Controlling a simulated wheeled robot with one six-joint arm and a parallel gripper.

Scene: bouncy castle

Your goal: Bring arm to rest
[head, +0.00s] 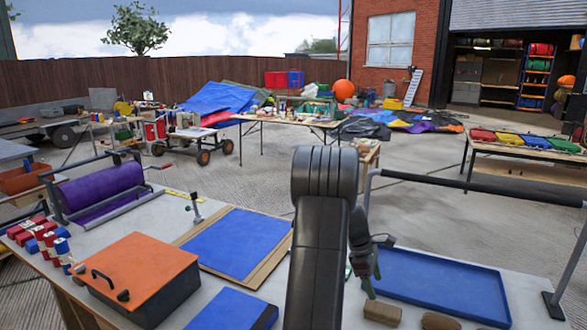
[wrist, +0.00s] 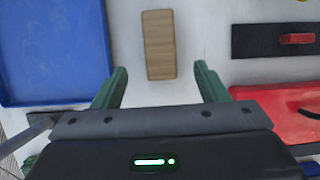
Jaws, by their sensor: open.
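My arm rises in the middle of the head view, with its dark link bent over the workbench (head: 225,296). My gripper (head: 361,276) hangs low behind that link, at the left edge of a blue tray, and is partly hidden. In the wrist view my gripper (wrist: 160,68) has its two green fingers wide apart with nothing between them. A wooden block (wrist: 159,45) lies on the pale bench top just beyond the fingertips. The height of the fingers above the bench is hard to tell.
A blue tray (head: 435,282) lies right of the arm. A blue panel (head: 235,240), an orange-lidded box (head: 135,265) and a purple roll (head: 100,195) are to the left. The wrist view shows a red item (wrist: 285,112) and a dark strip (wrist: 270,40) at right.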

